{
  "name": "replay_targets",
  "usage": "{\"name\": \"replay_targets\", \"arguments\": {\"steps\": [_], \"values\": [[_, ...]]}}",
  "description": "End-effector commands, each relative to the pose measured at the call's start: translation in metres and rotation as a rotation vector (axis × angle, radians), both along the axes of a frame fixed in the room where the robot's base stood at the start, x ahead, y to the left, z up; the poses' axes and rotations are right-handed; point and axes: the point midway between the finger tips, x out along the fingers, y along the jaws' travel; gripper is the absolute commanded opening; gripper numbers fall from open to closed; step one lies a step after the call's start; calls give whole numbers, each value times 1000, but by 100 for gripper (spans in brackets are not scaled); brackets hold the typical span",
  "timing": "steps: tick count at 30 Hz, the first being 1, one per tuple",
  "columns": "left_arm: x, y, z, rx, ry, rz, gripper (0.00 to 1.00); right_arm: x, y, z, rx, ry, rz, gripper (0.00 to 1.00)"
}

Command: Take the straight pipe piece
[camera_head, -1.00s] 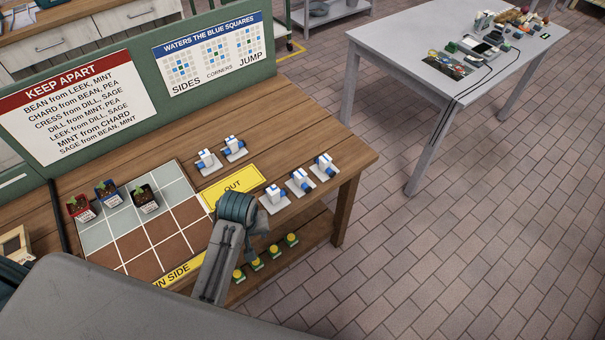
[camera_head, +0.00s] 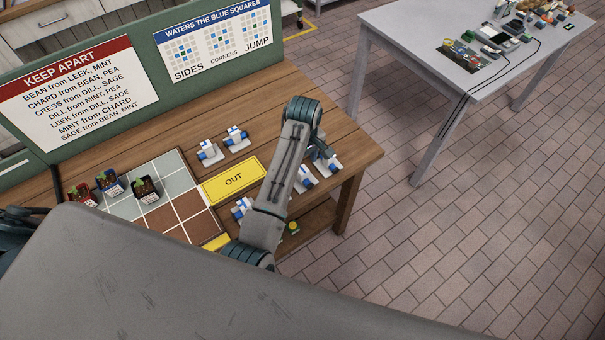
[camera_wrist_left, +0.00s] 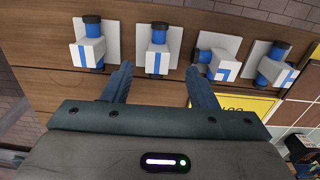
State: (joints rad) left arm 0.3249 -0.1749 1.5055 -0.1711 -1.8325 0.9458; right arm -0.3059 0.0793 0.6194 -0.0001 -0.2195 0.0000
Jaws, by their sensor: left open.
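Several white pipe pieces with blue ends sit on square white cards on the wooden table. In the left wrist view, a piece with a single straight blue stripe (camera_wrist_left: 158,44) stands ahead of the gap between the fingers, apart from them. A neighbouring piece (camera_wrist_left: 89,46) is to its left, and one with a bent blue stripe (camera_wrist_left: 216,65) to its right. My left gripper (camera_wrist_left: 161,82) is open and empty. In the head view, its arm hides part of the front row, where a piece (camera_head: 303,180) shows. My right gripper is not in view.
A yellow OUT card (camera_head: 233,180) lies beside the tiled grid (camera_head: 180,183), which holds small potted plants (camera_head: 145,188). A green board with signs (camera_head: 75,85) stands behind. A grey table (camera_head: 400,45) with clutter is at the upper right.

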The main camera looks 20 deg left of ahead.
Motion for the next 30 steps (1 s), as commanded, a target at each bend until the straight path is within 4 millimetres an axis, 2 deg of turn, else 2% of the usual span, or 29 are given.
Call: {"name": "replay_targets", "arguments": {"steps": [4, 8, 12, 17, 26, 30], "values": [[0, 1, -10, 1, 1, 0, 53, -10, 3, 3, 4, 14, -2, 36], [1, 3, -19, 2, 3, -1, 53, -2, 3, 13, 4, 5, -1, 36], [4, 6, -37, 1, 3, -1, 53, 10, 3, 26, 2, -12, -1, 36], [4, 6, -57, 0, 2, -1, 53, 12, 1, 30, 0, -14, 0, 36], [5, 6, -63, 0, -1, -1, 53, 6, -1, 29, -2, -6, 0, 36], [5, 6, -62, 0, -1, -1, 25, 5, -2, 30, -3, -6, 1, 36]]}}
